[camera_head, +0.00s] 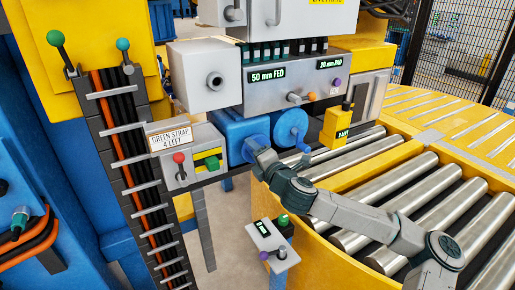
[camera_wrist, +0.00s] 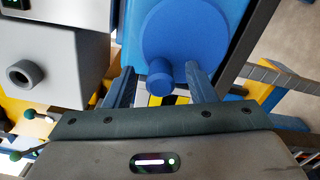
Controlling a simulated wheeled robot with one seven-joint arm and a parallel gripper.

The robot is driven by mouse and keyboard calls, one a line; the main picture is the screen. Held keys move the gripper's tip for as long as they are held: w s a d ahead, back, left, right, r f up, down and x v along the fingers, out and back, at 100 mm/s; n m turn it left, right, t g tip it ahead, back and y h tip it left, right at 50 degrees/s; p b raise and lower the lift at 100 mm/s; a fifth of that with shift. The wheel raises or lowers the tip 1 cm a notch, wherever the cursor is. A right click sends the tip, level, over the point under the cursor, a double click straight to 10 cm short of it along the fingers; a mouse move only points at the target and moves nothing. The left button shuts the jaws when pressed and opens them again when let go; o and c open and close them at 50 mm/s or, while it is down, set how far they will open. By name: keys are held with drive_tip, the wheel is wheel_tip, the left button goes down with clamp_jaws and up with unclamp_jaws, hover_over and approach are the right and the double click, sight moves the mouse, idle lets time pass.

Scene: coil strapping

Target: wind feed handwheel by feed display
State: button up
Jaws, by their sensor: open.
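The feed handwheel (camera_head: 291,125) is a blue disc with a blue crank knob (camera_head: 303,147) at its lower right, on the front of the machine. In the wrist view the blue disc (camera_wrist: 185,32) fills the top middle, and its knob (camera_wrist: 160,80) points toward me. My gripper (camera_wrist: 160,72) is open, with one finger on each side of the knob; clear gaps show, so it is not clamped. The feed display (camera_head: 267,76) reads "50 mm FED" on the grey panel above the wheel. My arm partly hides the area below the wheel.
A second display (camera_head: 331,64) reads "20 mm PAD". A yellow box (camera_head: 337,128) stands right of the wheel, beside the rollers (camera_head: 390,180). A sign (camera_head: 171,138) reads "GREEN STRAP 4 LEFT". A small pedestal (camera_head: 272,240) with knobs stands below my arm.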

drive_tip(key=n, duration=0.6)
drive_tip(key=shift+b, duration=0.3)
drive_tip(key=n, duration=0.5)
drive_tip(key=shift+b, duration=0.4)
drive_tip(key=n+b, duration=0.1)
drive_tip(key=n, duration=0.4)
drive_tip(key=shift+f+n, duration=0.15)
drive_tip(key=shift+n, duration=0.25)
drive_tip(key=n+b, duration=0.1)
drive_tip(key=n, duration=0.5)
drive_tip(key=shift+b, duration=0.4)
drive_tip(key=c, duration=1.1)
drive_tip(key=m, duration=0.1)
drive_tip(key=r+m, duration=0.1)
drive_tip(key=m, duration=0.1)
drive_tip(key=d+m, duration=0.1)
drive_tip(key=shift+w+r, duration=0.15)
drive_tip(key=shift+w, duration=0.2)
